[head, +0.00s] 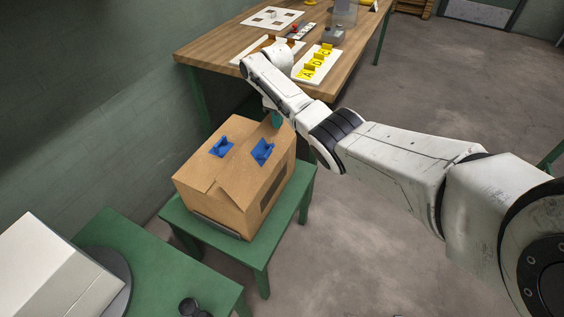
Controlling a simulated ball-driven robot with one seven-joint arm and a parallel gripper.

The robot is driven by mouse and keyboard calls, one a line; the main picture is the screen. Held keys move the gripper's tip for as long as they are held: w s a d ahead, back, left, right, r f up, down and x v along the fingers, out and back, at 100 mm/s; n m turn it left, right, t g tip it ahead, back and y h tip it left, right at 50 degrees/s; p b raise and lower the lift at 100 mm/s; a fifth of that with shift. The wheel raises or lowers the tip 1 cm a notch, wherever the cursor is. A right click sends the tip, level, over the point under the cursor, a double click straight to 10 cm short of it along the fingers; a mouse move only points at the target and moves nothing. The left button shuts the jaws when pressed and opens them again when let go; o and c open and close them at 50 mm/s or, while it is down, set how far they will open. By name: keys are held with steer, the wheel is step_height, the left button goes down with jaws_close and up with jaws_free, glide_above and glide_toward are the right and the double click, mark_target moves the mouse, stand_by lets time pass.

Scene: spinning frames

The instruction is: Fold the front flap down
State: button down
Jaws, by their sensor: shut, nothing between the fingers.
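A brown cardboard box (262,196) stands on a small green table in the head view. Its top flaps look mostly flat, with a seam and a triangular edge near the close-left end. Two blue pieces (221,147) (262,152) sit on top of the box. Which flap is the front one I cannot tell for sure. My arm reaches in from the right, and my gripper (276,117) points down at the far end of the box. It is shut and empty, and small and partly hidden in this view. Whether it touches the cardboard is unclear.
The box's green table (250,249) has narrow margins. A wooden workbench (215,50) with yellow lettered markers (317,62) and white boards stands behind. Another green table (170,275) with a white object (50,265) is at lower left. A wall runs along the left; open floor lies right.

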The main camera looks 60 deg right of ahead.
mark_target(269, 118)
steer(key=shift+w+f+b, duration=0.5)
steer(key=shift+w+b, duration=0.35)
steer(key=shift+b, duration=0.5)
steer(key=shift+w+a+b, duration=0.1)
steer(key=shift+w+b, duration=0.2)
steer(key=shift+b, duration=0.05)
steer(key=shift+r, duration=0.1)
steer(key=f+b, duration=0.1)
steer(key=b, duration=0.1)
steer(key=shift+w+f+b, duration=0.2)
steer(key=shift+w+b, duration=0.1)
steer(key=shift+w, duration=0.1)
steer(key=w+f+b, duration=0.2)
steer(key=b, duration=0.4)
steer(key=shift+w+a+f+b, duration=0.1)
steer(key=shift+w+b, duration=0.05)
steer(key=shift+b, duration=0.25)
steer(key=shift+w, duration=0.1)
steer(key=shift+b, duration=0.3)
